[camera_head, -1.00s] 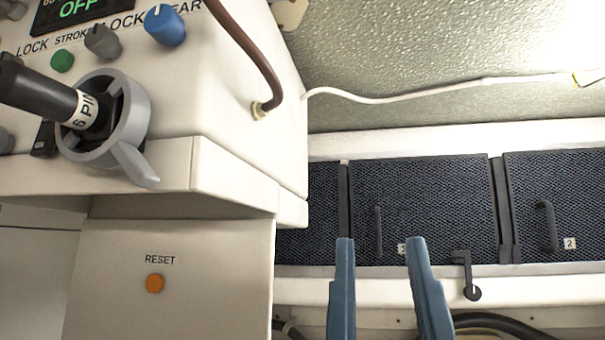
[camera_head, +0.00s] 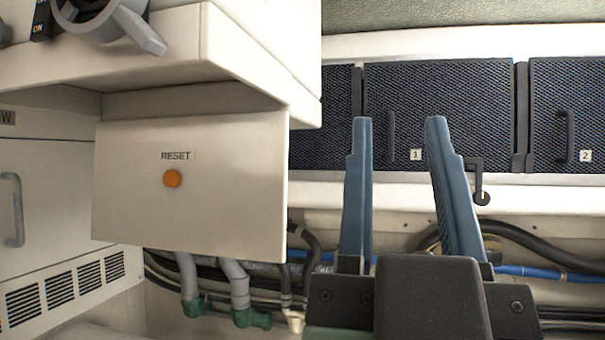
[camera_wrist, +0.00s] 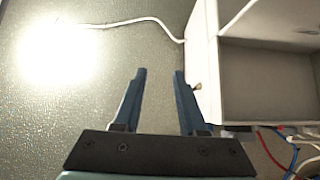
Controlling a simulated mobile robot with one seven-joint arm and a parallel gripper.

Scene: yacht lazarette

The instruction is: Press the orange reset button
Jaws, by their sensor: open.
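The orange reset button (camera_head: 172,179) is a small round knob on the front of a white panel (camera_head: 240,190), below a RESET label (camera_head: 176,155). The panel sits under an overhanging white console (camera_head: 250,55). My gripper (camera_head: 398,120) is to the right of the button and panel in the head view, its two blue fingers apart with nothing between them. In the wrist view my gripper (camera_wrist: 158,72) is also open and empty, pointing toward a speckled wall. The button does not show in the wrist view.
Dark mesh locker doors (camera_head: 440,105) with handles line the back right. A grey lever handle (camera_head: 110,20) hangs at the console's top left. Grey pipes with green fittings (camera_head: 250,317) and hoses run under the panel. A vented white cabinet (camera_head: 50,220) stands at left.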

